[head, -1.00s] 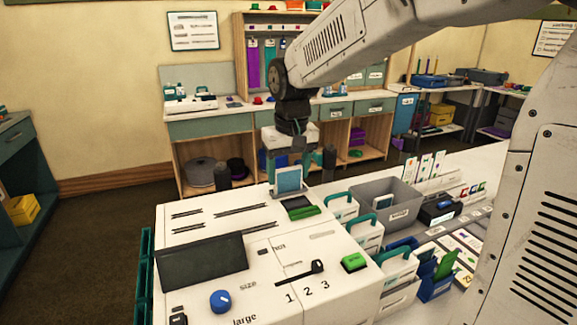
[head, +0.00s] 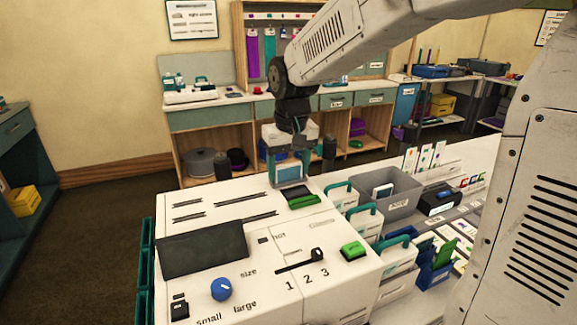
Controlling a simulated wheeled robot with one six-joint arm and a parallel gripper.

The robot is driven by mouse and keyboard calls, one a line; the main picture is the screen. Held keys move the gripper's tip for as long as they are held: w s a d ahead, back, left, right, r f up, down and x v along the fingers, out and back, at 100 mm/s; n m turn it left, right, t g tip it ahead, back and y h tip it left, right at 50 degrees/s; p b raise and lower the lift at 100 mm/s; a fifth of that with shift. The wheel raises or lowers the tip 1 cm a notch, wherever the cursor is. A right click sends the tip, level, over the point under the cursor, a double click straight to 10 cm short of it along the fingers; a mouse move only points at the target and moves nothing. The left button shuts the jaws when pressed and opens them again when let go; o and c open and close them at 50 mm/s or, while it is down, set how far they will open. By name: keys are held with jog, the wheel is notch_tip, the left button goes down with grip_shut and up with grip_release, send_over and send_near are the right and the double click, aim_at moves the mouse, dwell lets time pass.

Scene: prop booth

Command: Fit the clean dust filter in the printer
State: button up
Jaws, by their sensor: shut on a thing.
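My gripper (head: 291,164) is shut on a light blue panel with a pale frame, the dust filter (head: 292,173). It holds the filter upright at the back edge of the white printer (head: 215,262). The filter's lower edge is close to the printer top, just behind a dark and green part (head: 303,198). I cannot tell whether it touches or sits in a slot. The printer top has thin dark slots, a dark slanted screen (head: 202,252), a blue knob (head: 221,289), a black lever (head: 300,262) and a green button (head: 353,250).
A grey bin (head: 402,207) to the right holds a white and blue flat piece (head: 383,190). White caddies with teal handles (head: 369,221) stand along the printer's right side. A wooden shelf unit (head: 195,143) stands behind, with floor between.

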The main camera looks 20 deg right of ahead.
jog(key=o, duration=0.8)
jog(key=shift+c, duration=0.2)
jog(key=shift+r, duration=0.1)
notch_tip(320, 180, up, 8)
jog(key=shift+s+f, duration=0.2)
jog(key=shift+s, duration=0.25)
